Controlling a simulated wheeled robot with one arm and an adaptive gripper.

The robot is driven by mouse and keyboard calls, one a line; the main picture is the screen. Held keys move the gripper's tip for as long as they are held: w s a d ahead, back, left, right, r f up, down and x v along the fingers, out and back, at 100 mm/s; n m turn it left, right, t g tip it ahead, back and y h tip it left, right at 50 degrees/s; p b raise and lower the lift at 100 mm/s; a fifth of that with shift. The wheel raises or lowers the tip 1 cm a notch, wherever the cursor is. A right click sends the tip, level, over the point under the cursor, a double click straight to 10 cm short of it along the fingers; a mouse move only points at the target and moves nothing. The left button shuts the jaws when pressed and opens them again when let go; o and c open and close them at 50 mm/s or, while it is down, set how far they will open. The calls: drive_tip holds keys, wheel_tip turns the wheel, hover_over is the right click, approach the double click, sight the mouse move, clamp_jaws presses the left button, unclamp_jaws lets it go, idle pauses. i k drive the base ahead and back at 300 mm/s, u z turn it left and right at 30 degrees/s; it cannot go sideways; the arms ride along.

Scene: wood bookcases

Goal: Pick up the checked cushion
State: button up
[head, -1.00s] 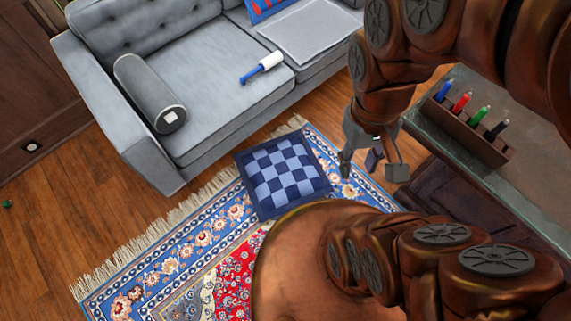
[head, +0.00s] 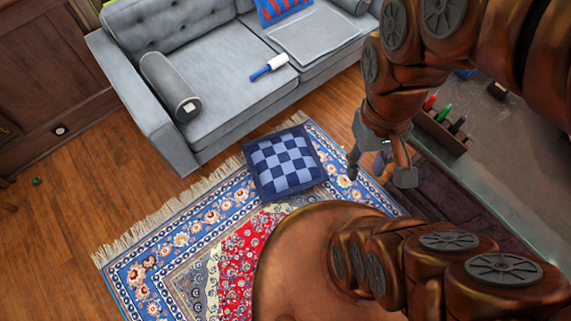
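The checked cushion (head: 284,163) is square, with light and dark blue checks and a navy border. It lies flat on the patterned rug in front of the sofa. My gripper (head: 378,177) hangs to the right of the cushion, pointing down, apart from it. Its two fingers are spread with a gap between them and nothing visible in it. My own body hides part of the rug just below the cushion.
The grey sofa (head: 223,98) stands behind the cushion, with a grey bolster (head: 170,86), a lint roller (head: 269,67) and a red-and-blue striped cushion (head: 284,9) on it. A table (head: 500,150) with a marker holder (head: 440,133) is at right. Wood floor at left is mostly clear.

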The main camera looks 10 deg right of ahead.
sight(282, 163)
drive_tip(key=z, duration=0.8)
drive_tip(key=i, duration=0.6)
drive_tip(key=u, duration=1.35)
